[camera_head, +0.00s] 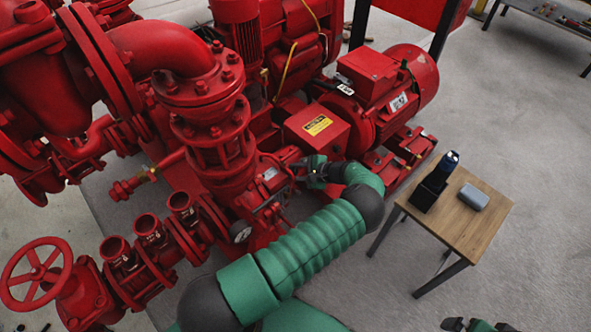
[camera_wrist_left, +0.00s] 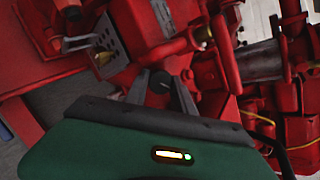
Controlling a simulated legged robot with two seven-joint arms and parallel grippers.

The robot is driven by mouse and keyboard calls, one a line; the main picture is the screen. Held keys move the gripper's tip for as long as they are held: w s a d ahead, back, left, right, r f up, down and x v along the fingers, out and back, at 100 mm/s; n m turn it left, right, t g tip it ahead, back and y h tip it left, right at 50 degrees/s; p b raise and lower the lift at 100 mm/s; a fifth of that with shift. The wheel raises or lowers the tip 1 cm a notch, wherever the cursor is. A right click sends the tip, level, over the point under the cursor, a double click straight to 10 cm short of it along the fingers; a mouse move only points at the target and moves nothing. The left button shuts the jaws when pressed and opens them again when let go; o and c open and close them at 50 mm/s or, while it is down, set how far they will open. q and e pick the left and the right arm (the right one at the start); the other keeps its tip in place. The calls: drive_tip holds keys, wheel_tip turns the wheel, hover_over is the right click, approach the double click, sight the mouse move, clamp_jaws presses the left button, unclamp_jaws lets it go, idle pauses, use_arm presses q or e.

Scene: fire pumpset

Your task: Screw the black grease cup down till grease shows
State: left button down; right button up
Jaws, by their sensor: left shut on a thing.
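The black grease cup (camera_wrist_left: 160,82) is a small dark round knob on the red pump, seen in the left wrist view. My left gripper (camera_wrist_left: 162,88) has one finger on each side of it and is shut on it. In the head view my left gripper (camera_head: 298,168) reaches in at the pump's bearing housing, between the pump and the motor. The cup cannot be made out there, and no grease can be made out. My right gripper (camera_head: 480,326) is cut off at the bottom edge; its jaw state is unclear.
A wooden table (camera_head: 477,229) stands right, holding a black holder (camera_head: 427,192) with a dark bottle (camera_head: 449,160) and a grey-blue case (camera_head: 473,197). A red motor (camera_head: 385,85) stands behind my left gripper. Pipes, a handwheel (camera_head: 37,274) and a gauge (camera_head: 240,232) lie left. Floor around the table is clear.

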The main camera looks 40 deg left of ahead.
use_arm(q)
drive_tip(key=shift+d+f+m+t+p, duration=0.1)
drive_tip(key=shift+d+m+t+p, duration=0.1)
drive_tip(key=shift+m, duration=0.45)
drive_tip(key=shift+d+m+t+p, duration=0.1)
drive_tip(key=shift+m+t+p, duration=0.1)
drive_tip(key=shift+m, duration=0.45)
drive_tip(key=c, duration=1.3)
unclamp_jaws()
drive_tip(key=shift+o, duration=1.2)
drive_tip(key=shift+y, duration=0.3)
drive_tip(key=shift+d+r, duration=0.1)
drive_tip(key=shift+r, duration=0.15)
drive_tip(key=p+v, duration=0.3)
drive_tip(key=v, duration=1.3)
drive_tip(key=shift+d+r+p, duration=0.2)
drive_tip(key=shift+d+p, duration=0.05)
drive_tip(key=shift+p, duration=0.1)
drive_tip(key=shift+w, duration=0.1)
